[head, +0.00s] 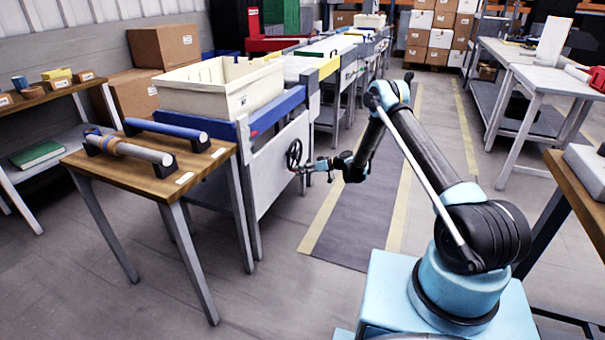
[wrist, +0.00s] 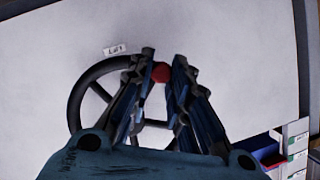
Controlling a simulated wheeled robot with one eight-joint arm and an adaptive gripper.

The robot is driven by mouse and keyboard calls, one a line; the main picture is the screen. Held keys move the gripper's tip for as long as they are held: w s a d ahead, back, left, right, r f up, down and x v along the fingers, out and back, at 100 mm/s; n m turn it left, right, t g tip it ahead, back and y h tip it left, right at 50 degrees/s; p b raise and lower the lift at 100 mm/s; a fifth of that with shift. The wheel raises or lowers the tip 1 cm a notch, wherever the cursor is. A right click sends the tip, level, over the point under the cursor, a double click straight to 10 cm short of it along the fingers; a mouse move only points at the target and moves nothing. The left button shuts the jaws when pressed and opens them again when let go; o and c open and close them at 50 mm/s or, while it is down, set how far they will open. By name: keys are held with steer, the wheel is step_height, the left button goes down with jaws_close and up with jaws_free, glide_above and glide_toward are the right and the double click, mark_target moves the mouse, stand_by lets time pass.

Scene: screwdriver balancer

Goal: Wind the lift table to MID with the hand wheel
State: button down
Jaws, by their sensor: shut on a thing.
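The black hand wheel (head: 294,153) is on the pale side panel of the lift table (head: 278,150). In the wrist view the hand wheel (wrist: 76,100) shows its rim and spokes at left, partly hidden by my fingers. My gripper (head: 306,169) is at the lower right of the wheel in the head view. In the wrist view my gripper (wrist: 163,70) is shut on the wheel's red knob (wrist: 160,73), which sits between the fingertips at the rim's upper right. A small label (wrist: 114,49), seemingly reading "Lift", is above the wheel. I cannot make out a MID mark.
A cream crate (head: 222,88) stands on top of the lift table. A wooden table (head: 134,174) with blue and grey cylinders is at left, close to the lift table. Floor to the right of the wheel is clear along a dark mat (head: 345,222). Coloured bins (wrist: 270,155) show at lower right in the wrist view.

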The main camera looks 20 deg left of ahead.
steer(key=c, duration=1.5)
jaws_free()
steer(key=v, duration=1.2)
steer(key=shift+w, duration=0.1)
steer(key=shift+d, duration=0.1)
steer(key=shift+r, duration=0.1)
